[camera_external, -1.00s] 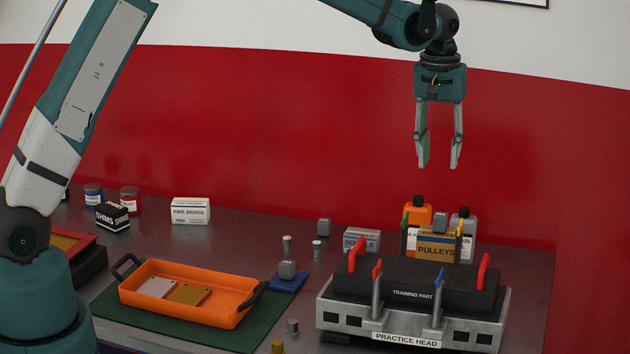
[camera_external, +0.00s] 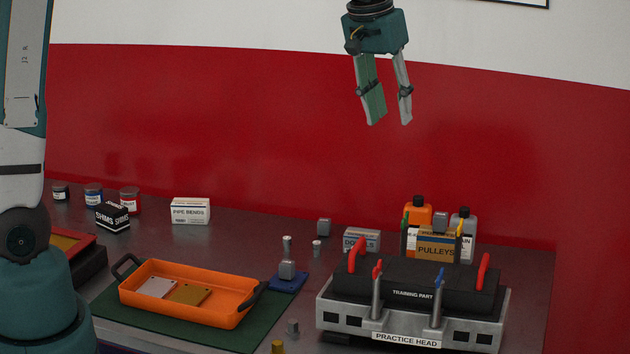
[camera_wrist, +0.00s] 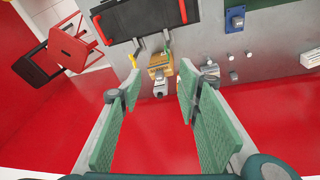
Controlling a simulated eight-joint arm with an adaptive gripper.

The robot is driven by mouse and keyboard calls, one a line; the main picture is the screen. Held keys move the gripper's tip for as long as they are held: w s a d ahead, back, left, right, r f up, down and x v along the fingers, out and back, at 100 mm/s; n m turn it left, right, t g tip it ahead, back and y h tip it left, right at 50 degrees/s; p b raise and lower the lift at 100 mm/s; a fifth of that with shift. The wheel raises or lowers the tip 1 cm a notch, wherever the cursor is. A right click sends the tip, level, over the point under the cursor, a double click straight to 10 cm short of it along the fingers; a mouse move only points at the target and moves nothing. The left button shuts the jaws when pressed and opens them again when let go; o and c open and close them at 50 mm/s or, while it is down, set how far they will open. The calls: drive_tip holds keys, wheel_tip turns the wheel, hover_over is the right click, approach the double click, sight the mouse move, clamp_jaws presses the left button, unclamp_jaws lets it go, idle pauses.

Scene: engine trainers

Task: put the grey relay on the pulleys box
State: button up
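A small grey block (camera_external: 324,227), which looks like a relay, stands on the table left of the grey labelled box. A similar grey block (camera_external: 440,221) shows just above the brown PULLEYS box (camera_external: 437,246); I cannot tell whether it rests on the box or behind it. The PULLEYS box also shows in the wrist view (camera_wrist: 160,59), with a grey thing at its wall side. A third grey piece (camera_external: 287,270) sits on a blue base. My gripper (camera_external: 388,122) is open and empty, high above the table, its fingers pointing down.
The practice head (camera_external: 410,330) with red handles and upright posts stands in front of the PULLEYS box. An orange bottle (camera_external: 418,208) and a grey bottle (camera_external: 465,222) stand behind it. An orange tray (camera_external: 190,305) lies at the left. Bare table lies around the left grey block.

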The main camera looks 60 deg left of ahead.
drive_tip(key=s+d+r+m+t, duration=0.1)
drive_tip(key=s+d+m+t, duration=0.15)
drive_tip(key=s, duration=1.05)
drive_tip(key=s+d+r+m+t, duration=0.1)
drive_tip(key=s+d, duration=0.2)
drive_tip(key=s, duration=1)
drive_tip(key=s+f+m, duration=0.1)
drive_tip(key=s+f, duration=0.1)
drive_tip(key=s, duration=0.2)
drive_tip(key=s+d+f+m+t, duration=0.1)
drive_tip(key=s+f, duration=0.1)
drive_tip(key=s, duration=0.3)
drive_tip(key=shift+s+f, duration=0.2)
drive_tip(key=shift+f, duration=0.1)
drive_tip(key=shift+f, duration=0.15)
wheel_tip(320, 180, down, 9)
drive_tip(key=b, duration=0.9)
drive_tip(key=shift+f+b, duration=0.2)
drive_tip(key=shift+b, duration=0.15)
